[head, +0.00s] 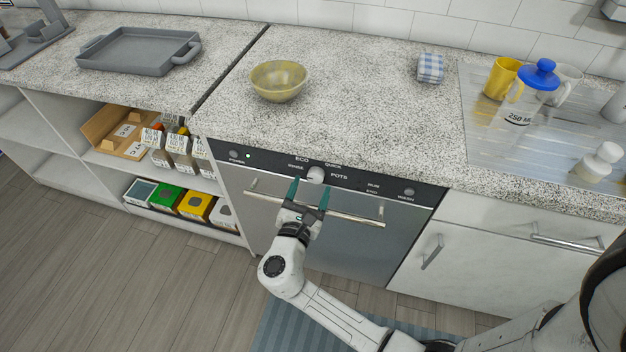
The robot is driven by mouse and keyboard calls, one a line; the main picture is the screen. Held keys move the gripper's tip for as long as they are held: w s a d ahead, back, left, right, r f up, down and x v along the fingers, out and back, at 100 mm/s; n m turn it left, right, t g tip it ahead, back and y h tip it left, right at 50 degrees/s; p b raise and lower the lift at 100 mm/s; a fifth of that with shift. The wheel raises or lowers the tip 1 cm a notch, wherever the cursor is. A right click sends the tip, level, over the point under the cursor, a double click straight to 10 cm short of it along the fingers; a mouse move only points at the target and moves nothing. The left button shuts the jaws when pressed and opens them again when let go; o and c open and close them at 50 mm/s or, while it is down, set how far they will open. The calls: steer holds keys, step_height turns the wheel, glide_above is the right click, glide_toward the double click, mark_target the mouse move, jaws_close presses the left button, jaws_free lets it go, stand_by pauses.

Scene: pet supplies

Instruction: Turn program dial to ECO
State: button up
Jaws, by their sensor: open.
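The program dial (316,174) is a light round knob on the black control panel of a steel dishwasher (365,245). The labels ECO (302,159), QUICK, RINSE and POTS stand around it. The dial's pointer is too small to read. My gripper (309,187) is open, with its two green-tipped fingers pointing up at the panel. The fingertips are apart, one to the lower left of the dial and one to its lower right. I cannot tell whether they touch it.
The dishwasher's bar handle (355,216) runs across the door, close by my gripper. A POWER button (234,154) with a lit green light is at the panel's left, a WASH button (408,192) at its right. A yellow bowl (279,81) stands on the counter above.

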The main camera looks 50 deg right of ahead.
mark_target(315, 179)
steer(key=shift+x, duration=1.65)
steer(key=c, duration=1.1)
steer(key=shift+o, duration=0.2)
steer(key=shift+f+m, duration=0.1)
steer(key=shift+m, duration=0.2)
steer(key=shift+f+m+b, duration=0.1)
steer(key=shift+m+b, duration=0.7)
steer(key=shift+b, duration=0.25)
steer(key=m+b, duration=0.4)
steer(key=shift+f, duration=0.1)
steer(key=m+b, duration=0.4)
steer(key=m, duration=0.1)
steer(key=shift+s+m+b, duration=0.1)
steer(key=shift+m+b, duration=0.2)
